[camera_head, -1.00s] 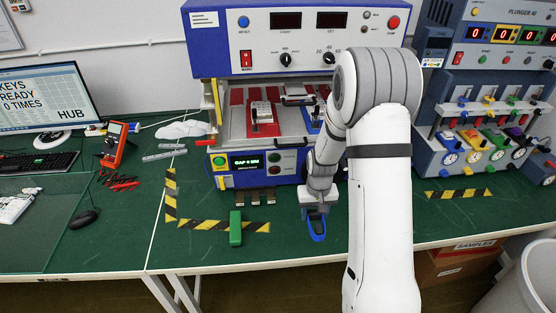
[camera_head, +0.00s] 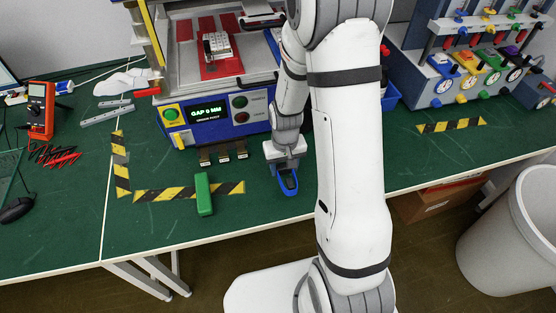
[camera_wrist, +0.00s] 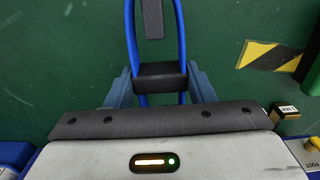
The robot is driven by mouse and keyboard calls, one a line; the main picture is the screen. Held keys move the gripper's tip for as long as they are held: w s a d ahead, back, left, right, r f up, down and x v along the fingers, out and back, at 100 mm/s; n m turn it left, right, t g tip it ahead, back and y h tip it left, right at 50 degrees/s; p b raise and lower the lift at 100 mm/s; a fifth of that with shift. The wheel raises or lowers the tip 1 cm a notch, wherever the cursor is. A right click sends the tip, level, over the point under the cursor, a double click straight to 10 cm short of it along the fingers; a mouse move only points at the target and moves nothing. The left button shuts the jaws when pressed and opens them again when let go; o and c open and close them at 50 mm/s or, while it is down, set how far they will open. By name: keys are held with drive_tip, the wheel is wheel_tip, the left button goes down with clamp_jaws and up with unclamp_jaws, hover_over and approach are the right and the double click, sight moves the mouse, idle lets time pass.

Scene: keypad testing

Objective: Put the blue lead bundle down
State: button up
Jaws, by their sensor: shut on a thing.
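The blue lead bundle (camera_wrist: 180,40) is a loop of blue cable with a black band around it. My gripper (camera_wrist: 160,85) is shut on it at the black band in the wrist view, and the loop stretches away beyond the fingers. In the head view the bundle (camera_head: 288,183) hangs under my gripper (camera_head: 285,165), at the front part of the green bench top (camera_head: 240,215). It is low over the mat; I cannot tell whether it touches. My arm hides the area just to its right.
A green block (camera_head: 203,194) lies to the left, by a black-and-yellow tape strip (camera_head: 160,193). A blue bin (camera_head: 388,95) is right of my arm. Bare mat lies near the front edge.

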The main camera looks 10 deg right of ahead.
drive_tip(key=shift+d+f, duration=0.2)
drive_tip(key=shift+f, duration=2.4)
drive_tip(key=shift+f, duration=0.2)
drive_tip(key=o, duration=1)
drive_tip(key=shift+o, duration=0.2)
drive_tip(key=shift+r, duration=0.1)
